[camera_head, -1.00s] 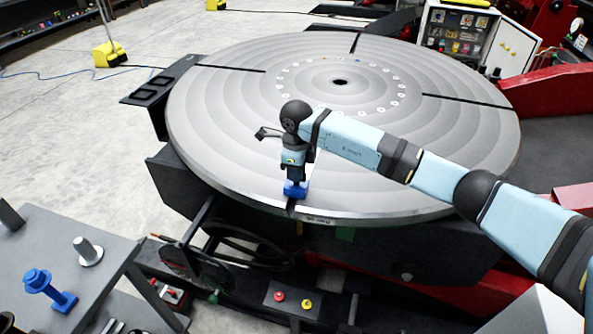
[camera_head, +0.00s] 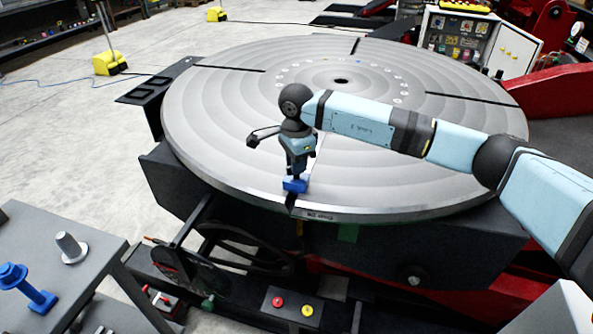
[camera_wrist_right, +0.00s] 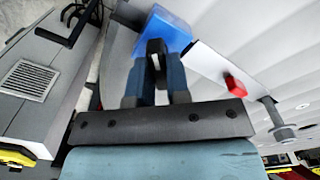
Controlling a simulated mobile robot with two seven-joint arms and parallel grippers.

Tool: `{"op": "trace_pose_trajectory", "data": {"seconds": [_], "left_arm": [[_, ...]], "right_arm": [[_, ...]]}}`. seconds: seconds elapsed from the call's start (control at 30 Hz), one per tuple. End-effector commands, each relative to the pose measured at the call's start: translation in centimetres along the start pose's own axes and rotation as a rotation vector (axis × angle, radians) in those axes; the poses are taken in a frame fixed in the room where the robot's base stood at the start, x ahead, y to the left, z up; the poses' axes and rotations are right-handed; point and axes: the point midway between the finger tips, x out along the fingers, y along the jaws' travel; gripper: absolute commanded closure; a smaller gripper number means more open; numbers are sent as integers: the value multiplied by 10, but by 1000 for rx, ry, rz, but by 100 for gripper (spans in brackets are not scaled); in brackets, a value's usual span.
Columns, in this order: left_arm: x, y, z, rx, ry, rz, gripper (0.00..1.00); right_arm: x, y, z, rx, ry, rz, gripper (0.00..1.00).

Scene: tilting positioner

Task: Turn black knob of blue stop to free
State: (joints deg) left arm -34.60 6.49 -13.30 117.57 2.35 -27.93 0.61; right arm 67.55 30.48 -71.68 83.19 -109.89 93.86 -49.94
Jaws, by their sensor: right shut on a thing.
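The blue stop (camera_head: 295,185) sits at the near rim of the big round grey table, by a dark radial slot. It also shows at the top of the right wrist view (camera_wrist_right: 172,32). My right gripper (camera_head: 299,172) points down onto it from above. In the right wrist view its two fingers (camera_wrist_right: 156,58) are closed on the small black knob of the stop, which is mostly hidden between them. The knob's exact angle cannot be read. My left gripper is not in view.
A second blue stop (camera_head: 22,282) and a grey peg (camera_head: 71,247) stand on the side table at left. The right wrist view shows a red block (camera_wrist_right: 235,86) and a grey pin (camera_wrist_right: 277,118). A panel with red and yellow buttons (camera_head: 292,305) lies below the rim.

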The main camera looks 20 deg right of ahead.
Motion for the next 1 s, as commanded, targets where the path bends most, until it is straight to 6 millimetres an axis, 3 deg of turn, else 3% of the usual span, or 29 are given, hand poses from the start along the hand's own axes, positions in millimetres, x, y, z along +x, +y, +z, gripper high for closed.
{"op": "trace_pose_trajectory", "data": {"seconds": [0.6,1.0], "left_arm": [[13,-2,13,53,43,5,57],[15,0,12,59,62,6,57]], "right_arm": [[2,0,0,-566,0,-2,100],[0,0,0,-787,0,-1,100]]}}
